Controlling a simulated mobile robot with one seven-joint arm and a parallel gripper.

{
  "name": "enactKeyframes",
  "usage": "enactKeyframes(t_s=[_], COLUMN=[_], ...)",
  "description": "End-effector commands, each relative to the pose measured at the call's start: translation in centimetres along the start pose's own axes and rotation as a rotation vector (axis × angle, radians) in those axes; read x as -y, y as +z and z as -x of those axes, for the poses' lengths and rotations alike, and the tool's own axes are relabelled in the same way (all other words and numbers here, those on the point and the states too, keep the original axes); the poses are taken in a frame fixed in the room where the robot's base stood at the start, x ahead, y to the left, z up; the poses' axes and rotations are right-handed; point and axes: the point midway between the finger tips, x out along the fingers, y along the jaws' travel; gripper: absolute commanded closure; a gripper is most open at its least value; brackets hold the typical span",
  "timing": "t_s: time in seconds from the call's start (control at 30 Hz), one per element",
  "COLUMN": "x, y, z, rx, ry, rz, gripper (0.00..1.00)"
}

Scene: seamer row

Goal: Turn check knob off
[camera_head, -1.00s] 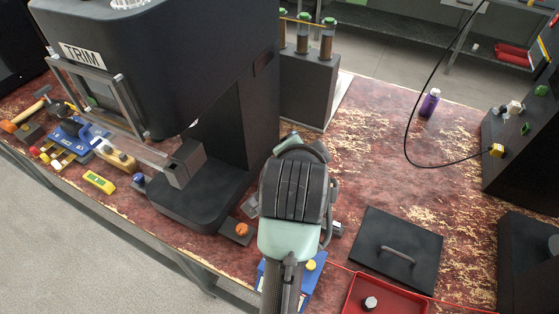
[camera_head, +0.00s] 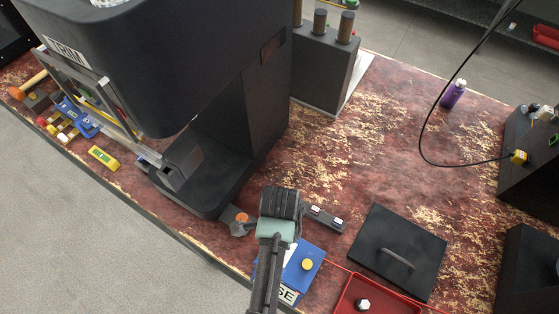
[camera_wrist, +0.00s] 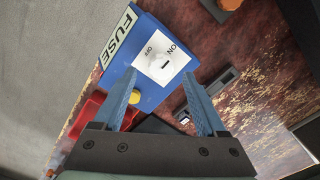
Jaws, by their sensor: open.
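A blue box (camera_head: 305,258) labelled FUSE stands at the table's front edge in the head view, partly behind my arm. In the wrist view the box (camera_wrist: 152,30) has a white plate marked ON and OFF. On the plate is a round white knob (camera_wrist: 155,66) with a short dark mark; I cannot tell which word the mark points to. No label reading "check" shows. My gripper (camera_wrist: 160,80) is open, its blue fingers apart, with the knob seen just beyond and between the tips. I see no contact. The fingertips are hidden in the head view.
A yellow button (camera_head: 307,264) sits on the blue box. A red tray (camera_head: 352,300) and a black lidded panel (camera_head: 420,243) lie to the right. An orange knob on a dark block (camera_head: 241,218) and the TRIM machine (camera_head: 240,110) stand to the left. The table's back middle is clear.

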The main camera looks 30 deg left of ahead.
Motion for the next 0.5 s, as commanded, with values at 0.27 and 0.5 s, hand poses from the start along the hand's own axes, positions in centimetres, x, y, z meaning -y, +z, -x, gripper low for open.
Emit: enactKeyframes(t_s=[0.27, 0.5], x=[0.0, 0.1], y=[0.0, 0.0], z=[-2.7, -2.9], rx=[0.000, 0.000], ry=[0.000, -0.002], rz=[0.001, 0.001], gripper=[0.26, 0.26])
